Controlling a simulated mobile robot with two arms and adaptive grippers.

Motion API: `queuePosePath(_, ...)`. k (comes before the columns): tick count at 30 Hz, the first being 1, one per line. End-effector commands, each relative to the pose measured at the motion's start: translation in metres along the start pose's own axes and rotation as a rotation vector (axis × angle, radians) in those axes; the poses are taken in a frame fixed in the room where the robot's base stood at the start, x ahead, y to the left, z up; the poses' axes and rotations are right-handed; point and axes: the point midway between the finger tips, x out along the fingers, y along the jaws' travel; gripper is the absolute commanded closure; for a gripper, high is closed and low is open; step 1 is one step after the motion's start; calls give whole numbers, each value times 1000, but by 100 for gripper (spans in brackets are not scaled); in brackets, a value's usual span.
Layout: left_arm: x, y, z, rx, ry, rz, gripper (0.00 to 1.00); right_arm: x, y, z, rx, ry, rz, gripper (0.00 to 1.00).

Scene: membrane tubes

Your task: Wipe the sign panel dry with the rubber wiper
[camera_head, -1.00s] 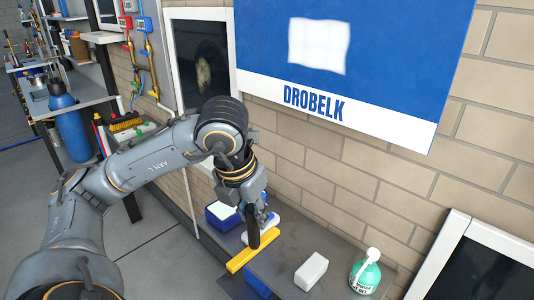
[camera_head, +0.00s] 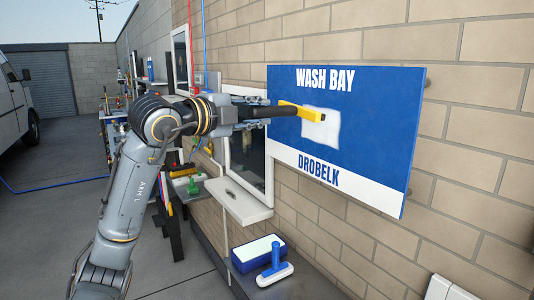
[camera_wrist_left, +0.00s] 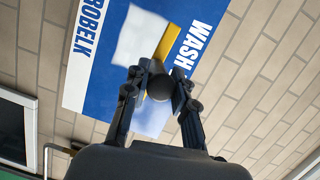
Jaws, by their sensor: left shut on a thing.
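My left gripper (camera_head: 240,112) is shut on the black handle of the rubber wiper and holds it raised in front of the wall. The wiper's yellow head (camera_head: 301,110) overlaps the top edge of a white patch (camera_head: 321,130) on the sign panel (camera_head: 377,110); I cannot tell whether it touches. The panel is blue with a white lower band, reading WASH BAY and DROBELK. In the left wrist view the gripper (camera_wrist_left: 160,82) grips the round handle, with the yellow head (camera_wrist_left: 166,42) beside the white patch (camera_wrist_left: 142,35). My right gripper is not in view.
A white sill (camera_head: 238,206) juts out under a framed dark window (camera_head: 249,160). Shelves with tools stand farther left. Space before the panel looks clear.

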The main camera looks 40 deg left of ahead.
Motion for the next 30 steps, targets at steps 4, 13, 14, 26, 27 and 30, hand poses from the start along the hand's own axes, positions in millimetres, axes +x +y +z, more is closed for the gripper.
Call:
queuePosePath(4, -1, -17, 8, -13, -15, -46, 100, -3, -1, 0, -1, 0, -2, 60)
queuePosePath(13, 19, -22, 4, -15, -16, -51, 100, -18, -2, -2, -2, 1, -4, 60)
queuePosePath(14, 23, -22, 3, -15, -16, -50, 100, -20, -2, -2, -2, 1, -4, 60)
queuePosePath(26, 53, -22, -5, -13, -16, -49, 100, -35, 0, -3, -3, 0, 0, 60)
queuePosePath(27, 54, -21, -6, -13, -17, -50, 100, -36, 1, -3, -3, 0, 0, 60)
queuePosePath(30, 56, -21, -6, -12, -17, -51, 100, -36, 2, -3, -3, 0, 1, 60)
